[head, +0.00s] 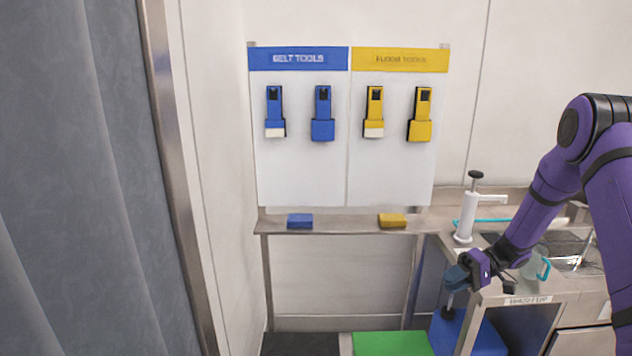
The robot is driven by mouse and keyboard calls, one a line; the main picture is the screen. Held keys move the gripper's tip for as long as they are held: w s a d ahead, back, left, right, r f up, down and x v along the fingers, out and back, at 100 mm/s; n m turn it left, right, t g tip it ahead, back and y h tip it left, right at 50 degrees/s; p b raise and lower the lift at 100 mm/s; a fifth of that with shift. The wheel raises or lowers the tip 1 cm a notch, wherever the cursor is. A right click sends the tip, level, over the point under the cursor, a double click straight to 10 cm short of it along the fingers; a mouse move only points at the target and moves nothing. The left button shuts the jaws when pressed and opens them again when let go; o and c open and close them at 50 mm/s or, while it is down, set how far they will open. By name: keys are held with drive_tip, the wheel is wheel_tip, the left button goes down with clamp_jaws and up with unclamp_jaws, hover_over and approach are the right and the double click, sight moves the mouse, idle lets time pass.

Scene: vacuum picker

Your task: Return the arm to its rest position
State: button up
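My purple arm (543,205) reaches in from the right edge, bent at the elbow, with its forearm sloping down to the left. My gripper (463,279) is at its lower end, in front of the left end of the steel counter and above a blue container (462,334). The finger gap is not clear.
A tool board (300,170) hangs behind, with blue and yellow tools. Below it, a narrow shelf (340,226) holds a blue block (300,221) and a yellow block (392,220). A white pump bottle (466,217) and jug (538,266) stand on the counter (520,289). A green mat (391,343) lies below.

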drive_tip(key=s+a+r+h, duration=0.2)
drive_tip(key=s+r+h, duration=0.3)
drive_tip(key=r, duration=0.6)
drive_tip(key=s+a+r+h, duration=0.3)
drive_tip(key=s+r, duration=0.5)
drive_tip(key=r, duration=0.2)
drive_tip(key=s+r+m+t+h, duration=0.1)
drive_tip(key=s+r+t+h, duration=0.2)
drive_tip(key=s, duration=0.7)
drive_tip(key=s+d+r+m+t+h, duration=0.1)
drive_tip(key=s+r+t, duration=0.4)
drive_tip(key=s, duration=0.5)
drive_tip(key=shift+s+r+m+h, duration=0.2)
drive_tip(key=shift+r+m+h, duration=0.1)
drive_tip(key=shift+r+h, duration=0.55)
